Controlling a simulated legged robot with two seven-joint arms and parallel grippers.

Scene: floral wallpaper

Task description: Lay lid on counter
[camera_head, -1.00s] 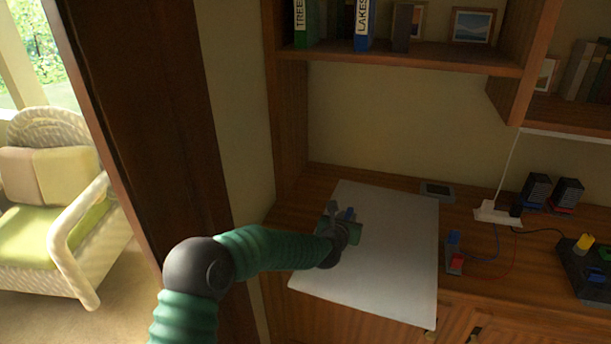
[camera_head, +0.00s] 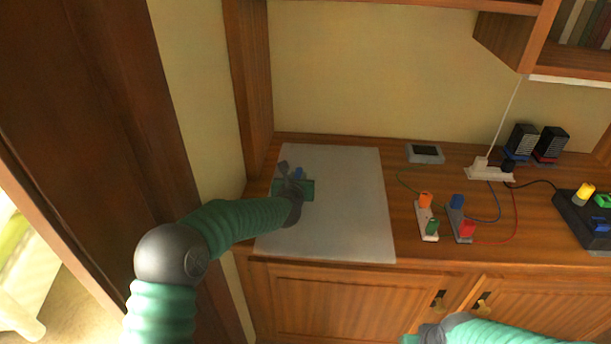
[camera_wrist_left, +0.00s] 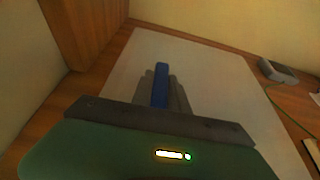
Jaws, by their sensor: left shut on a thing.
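The lid (camera_head: 345,205) is a large flat pale grey panel with a blue handle (camera_wrist_left: 161,85). In the head view it is level over the left end of the wooden counter (camera_head: 405,225), its front edge close to the counter's front edge. I cannot tell whether it fully touches the counter. My left gripper (camera_head: 296,176) is at the lid's left part, shut on the blue handle, which shows between the fingers in the left wrist view. My right arm enters at the bottom right of the head view; only an edge of its gripper shows, its fingers hidden.
A grey box with a dark top (camera_head: 425,153) stands behind the lid's right corner. Right of the lid are coloured connector blocks (camera_head: 427,218) with wires, a white power strip (camera_head: 490,169) and a black device (camera_head: 585,220). A wooden side panel (camera_head: 251,90) rises at the left.

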